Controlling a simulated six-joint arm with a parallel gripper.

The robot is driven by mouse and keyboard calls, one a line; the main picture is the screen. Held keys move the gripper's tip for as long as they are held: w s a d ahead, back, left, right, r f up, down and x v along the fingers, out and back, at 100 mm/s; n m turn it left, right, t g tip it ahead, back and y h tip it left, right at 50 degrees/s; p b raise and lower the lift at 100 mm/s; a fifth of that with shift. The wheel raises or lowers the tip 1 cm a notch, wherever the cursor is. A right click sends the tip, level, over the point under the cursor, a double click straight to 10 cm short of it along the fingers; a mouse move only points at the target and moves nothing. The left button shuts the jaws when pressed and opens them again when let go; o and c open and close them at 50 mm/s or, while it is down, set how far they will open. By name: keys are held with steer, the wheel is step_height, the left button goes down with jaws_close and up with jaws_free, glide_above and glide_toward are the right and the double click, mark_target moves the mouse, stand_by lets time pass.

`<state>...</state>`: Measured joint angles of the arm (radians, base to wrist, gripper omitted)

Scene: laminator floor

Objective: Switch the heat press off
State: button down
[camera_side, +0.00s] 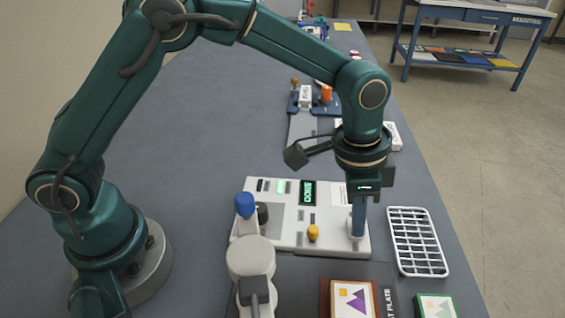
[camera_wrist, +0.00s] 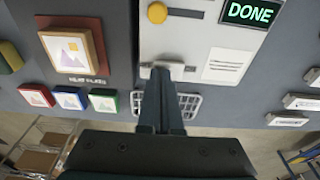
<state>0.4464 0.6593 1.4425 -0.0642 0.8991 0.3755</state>
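The heat press's white control panel (camera_side: 285,240) lies on the bench, with a lit green DONE display (camera_side: 308,193); the display also shows in the wrist view (camera_wrist: 251,12). A yellow knob (camera_side: 313,232) sits at the end of a dark slot, seen too in the wrist view (camera_wrist: 157,13). My gripper (camera_side: 357,234) points down at the panel's right end. In the wrist view its fingers (camera_wrist: 161,72) look closed together, right by a small pale fitting (camera_wrist: 182,70) at the panel edge. The fingertips hide part of this fitting; I cannot tell whether they touch it.
A blue-knobbed lever (camera_side: 245,205) and grey press arm (camera_side: 250,258) stand left. A framed picture (camera_side: 352,300) lies on the dark plate in front. A white wire rack (camera_side: 415,240) is right of the panel. The bench behind holds a blue fixture (camera_side: 335,104).

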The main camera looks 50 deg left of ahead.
steer(key=shift+r, duration=3.4)
steer(key=s+a+r+n+t, duration=0.3)
steer(key=s+a+r+n, duration=0.15)
steer(key=a+r, duration=0.6)
steer(key=s+a+f+n+t+y, duration=0.1)
steer(key=s+a+f+n, duration=0.3)
steer(key=s, duration=0.6)
step_height(320, 180, down, 3)
steer(key=shift+s+a+f, duration=0.1)
steer(key=shift+s+a, duration=0.3)
steer(key=shift+a, duration=0.6)
